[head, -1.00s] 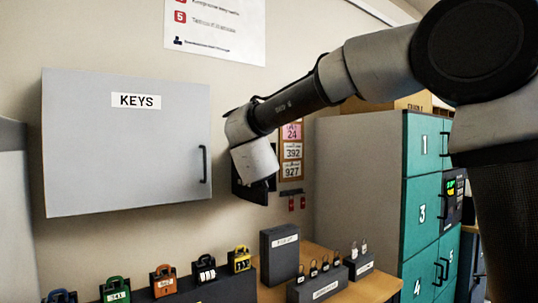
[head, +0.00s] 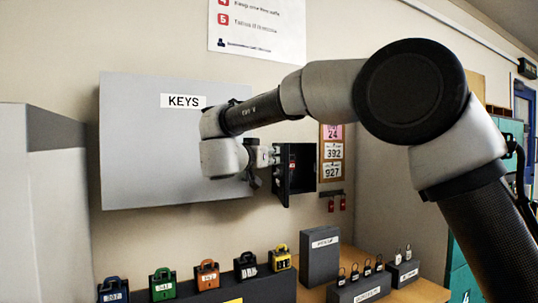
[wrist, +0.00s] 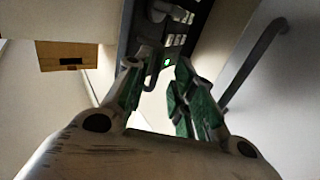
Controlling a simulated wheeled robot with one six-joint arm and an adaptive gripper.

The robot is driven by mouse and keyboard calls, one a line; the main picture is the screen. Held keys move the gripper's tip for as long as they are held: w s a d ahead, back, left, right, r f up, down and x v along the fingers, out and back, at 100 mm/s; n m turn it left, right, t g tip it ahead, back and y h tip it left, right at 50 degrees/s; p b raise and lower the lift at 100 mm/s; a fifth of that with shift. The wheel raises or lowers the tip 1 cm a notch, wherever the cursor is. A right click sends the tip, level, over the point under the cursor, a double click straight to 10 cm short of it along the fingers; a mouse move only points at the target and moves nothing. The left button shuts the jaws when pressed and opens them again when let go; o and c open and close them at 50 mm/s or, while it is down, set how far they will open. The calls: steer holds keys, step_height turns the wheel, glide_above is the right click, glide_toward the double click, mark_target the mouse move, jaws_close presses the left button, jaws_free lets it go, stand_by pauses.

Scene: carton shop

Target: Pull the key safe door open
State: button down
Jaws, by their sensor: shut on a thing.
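A small black key safe (head: 306,170) is on the wall right of the grey KEYS cabinet. It looks open, with its dark inside and something reddish showing. My gripper (head: 266,158) is at its left side, partly hidden by my wrist. In the wrist view, my gripper (wrist: 159,72) has its green-padded fingers close around a small grey hook-shaped piece, apparently the handle. A dark panel (wrist: 177,42) with pale squares lies just beyond the fingers. Where the door's edge ends is hard to tell.
The KEYS cabinet (head: 150,150) is close on the left; its dark handle (wrist: 255,65) shows in the wrist view. Coloured padlocks (head: 207,276) and a grey box (head: 319,257) stand below. Number tags (head: 332,152) hang to the right. Teal lockers (head: 462,285) are at the far right.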

steer(key=shift+w+d+r, duration=0.15)
steer(key=shift+w+r, duration=0.3)
steer(key=c, duration=1.6)
jaws_free()
steer(key=shift+w, duration=0.1)
steer(key=o, duration=0.6)
steer(key=shift+w+f, duration=0.25)
steer(key=shift+w, duration=0.2)
steer(key=shift+o, duration=0.2)
steer(key=shift+s+r, duration=0.1)
steer(key=shift+s, duration=0.25)
steer(key=shift+c, duration=1)
steer(key=shift+s+a, duration=0.25)
steer(key=shift+s, duration=0.05)
steer(key=shift+c, duration=0.9)
steer(key=v, duration=1.1)
steer(key=shift+s+f, duration=0.25)
steer(key=shift+f, duration=0.15)
steer(key=shift+c, duration=1.3)
